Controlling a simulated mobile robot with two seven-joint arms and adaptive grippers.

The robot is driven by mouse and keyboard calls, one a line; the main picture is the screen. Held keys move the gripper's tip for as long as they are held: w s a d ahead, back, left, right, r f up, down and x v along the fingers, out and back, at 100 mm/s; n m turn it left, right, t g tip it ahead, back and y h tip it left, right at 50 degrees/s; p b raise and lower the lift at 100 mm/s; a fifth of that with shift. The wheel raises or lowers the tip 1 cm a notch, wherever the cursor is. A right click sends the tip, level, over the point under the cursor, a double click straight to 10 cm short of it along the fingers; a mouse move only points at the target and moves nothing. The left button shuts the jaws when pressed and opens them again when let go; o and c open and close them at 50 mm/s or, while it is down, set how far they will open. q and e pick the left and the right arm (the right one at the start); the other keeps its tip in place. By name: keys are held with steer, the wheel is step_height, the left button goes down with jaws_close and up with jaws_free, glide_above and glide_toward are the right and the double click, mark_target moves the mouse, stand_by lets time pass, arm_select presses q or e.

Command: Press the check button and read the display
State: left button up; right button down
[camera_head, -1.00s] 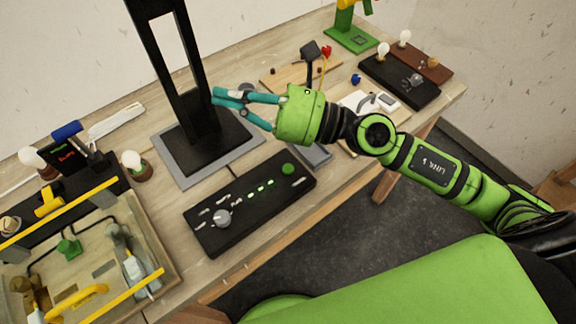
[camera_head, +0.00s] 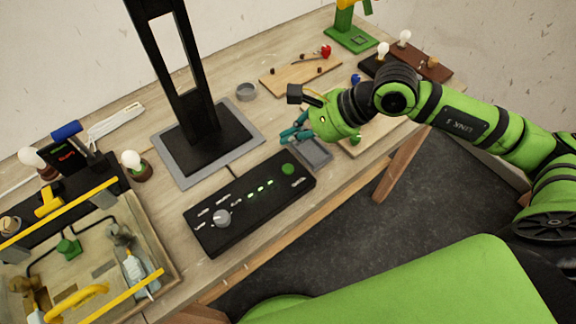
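The check button, a round green button (camera_head: 288,169), sits near the right end of the black control panel (camera_head: 248,205). The panel also has a grey knob, pale labels and a row of lit green marks. My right gripper (camera_head: 285,136) has its teal fingers just above and behind the green button, apart from it. Its fingertips look close together and hold nothing visible. A small dark screen with red and green text (camera_head: 66,157), seemingly the display, stands at the far left; its text is too small to read. My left gripper is out of view.
A tall black frame on a grey-edged base (camera_head: 176,183) stands behind the panel. A grey tray (camera_head: 318,153) lies beside my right gripper. A wooden board (camera_head: 290,79) is farther back. A wired wooden fixture with yellow bars (camera_head: 165,273) fills the left front.

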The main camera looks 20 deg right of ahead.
mark_target(291, 170)
steer(key=shift+f, duration=0.15)
step_height(291, 170, down, 8)
steer(key=b, duration=0.4)
steer(key=shift+f+b, duration=0.3)
steer(key=shift+b, duration=0.25)
stand_by(0.9)
steer(key=shift+f+b, duration=0.35)
steer(key=shift+b, duration=0.35)
steer(key=shift+f+b, duration=0.4)
steer(key=shift+b, duration=0.15)
stand_by(0.4)
steer(key=shift+r, duration=0.8)
